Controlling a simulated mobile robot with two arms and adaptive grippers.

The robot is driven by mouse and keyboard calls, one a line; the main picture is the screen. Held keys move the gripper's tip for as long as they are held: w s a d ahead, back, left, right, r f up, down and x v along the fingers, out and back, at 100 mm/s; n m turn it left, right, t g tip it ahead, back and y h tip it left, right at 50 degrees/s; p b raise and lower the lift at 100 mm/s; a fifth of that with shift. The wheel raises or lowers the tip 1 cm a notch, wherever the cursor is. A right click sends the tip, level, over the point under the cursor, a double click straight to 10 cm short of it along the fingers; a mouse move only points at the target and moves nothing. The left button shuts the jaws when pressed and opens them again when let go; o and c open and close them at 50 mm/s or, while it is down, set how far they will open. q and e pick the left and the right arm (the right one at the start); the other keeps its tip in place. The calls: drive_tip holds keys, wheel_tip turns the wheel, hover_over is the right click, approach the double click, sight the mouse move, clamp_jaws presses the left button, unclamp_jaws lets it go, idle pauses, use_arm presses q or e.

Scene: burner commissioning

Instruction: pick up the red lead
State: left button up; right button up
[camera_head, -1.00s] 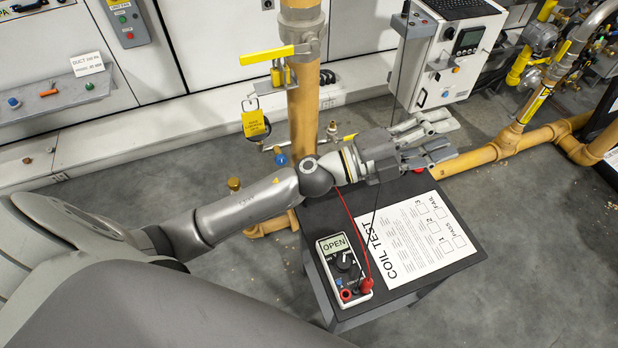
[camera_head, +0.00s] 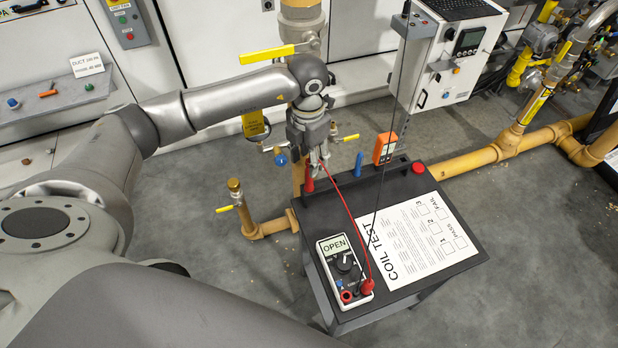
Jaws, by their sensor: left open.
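The red lead (camera_head: 351,220) runs as a thin red wire from a red plug on the meter (camera_head: 344,268) up to a red probe handle (camera_head: 309,184) at the back left of the small black table. My left gripper (camera_head: 318,168) points down over that back left corner, its fingers close beside the red probe handle. The jaws are open; whether the handle stands between the fingers I cannot tell. The meter reads OPEN. My right gripper is not in view.
The black table (camera_head: 440,275) also holds a coil test sheet (camera_head: 420,240), a blue handle (camera_head: 358,163), an orange device (camera_head: 385,148) and a red button (camera_head: 418,167). A dark thin line crosses upward over the table.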

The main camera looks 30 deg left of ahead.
sight(309, 181)
use_arm(q)
drive_tip(key=f, duration=0.5)
drive_tip(key=shift+a+f, duration=0.15)
drive_tip(key=shift+a, duration=0.05)
drive_tip(key=shift+w+d+f+p, duration=0.1)
drive_tip(key=shift+w+f+p, duration=0.15)
drive_tip(key=shift+f, duration=1.1)
drive_tip(key=shift+w+f+p, duration=0.1)
drive_tip(key=shift+f+p, duration=0.2)
drive_tip(key=shift+f, duration=1)
clamp_jaws()
